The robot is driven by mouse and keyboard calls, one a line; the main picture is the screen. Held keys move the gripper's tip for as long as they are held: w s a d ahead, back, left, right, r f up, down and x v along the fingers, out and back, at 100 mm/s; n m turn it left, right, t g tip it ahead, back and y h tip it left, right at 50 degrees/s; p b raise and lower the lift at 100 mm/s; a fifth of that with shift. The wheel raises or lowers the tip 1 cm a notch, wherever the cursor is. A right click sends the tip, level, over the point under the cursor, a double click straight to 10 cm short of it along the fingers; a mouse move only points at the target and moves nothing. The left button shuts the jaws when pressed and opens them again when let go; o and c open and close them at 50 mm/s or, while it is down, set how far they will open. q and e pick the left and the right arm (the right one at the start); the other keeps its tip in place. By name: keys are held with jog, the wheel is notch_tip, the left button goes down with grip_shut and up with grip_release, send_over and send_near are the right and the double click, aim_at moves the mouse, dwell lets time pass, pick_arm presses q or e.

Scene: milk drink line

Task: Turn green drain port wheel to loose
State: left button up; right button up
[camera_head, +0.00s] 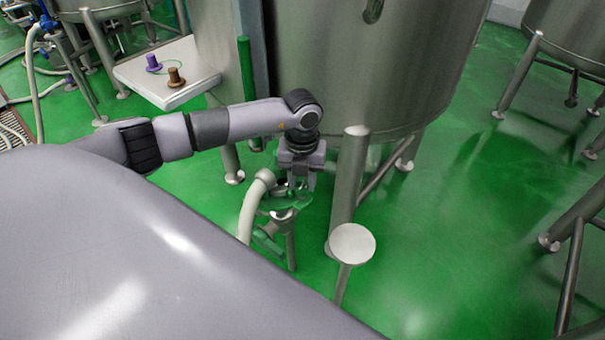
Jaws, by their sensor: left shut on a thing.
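The green drain port wheel (297,203) sits low beside the big steel tank, on top of a metal pipe fitting. My left gripper (300,186) points down from above and is shut on the wheel. The gripper hides part of the wheel. A pale hose (250,212) curves up to the fitting just left of the wheel. My right gripper is not in the picture.
The steel tank (350,70) stands behind my left arm, with a leg (348,190) close to the right of the gripper. A round metal disc (351,244) on a post stands in front. A white shelf (165,75) with purple and brown fittings is at upper left. Green floor (460,230) is clear at right.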

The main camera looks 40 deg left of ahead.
aim_at(302, 184)
pick_arm(q)
jog(key=shift+r+n+p, duration=0.1)
jog(key=shift+n+p, duration=0.4)
jog(key=shift+n, duration=0.6)
jog(key=o, duration=1)
jog(key=shift+o, duration=0.2)
notch_tip(302, 184, up, 7)
jog(key=shift+r+p, duration=0.1)
jog(key=shift+p, duration=0.3)
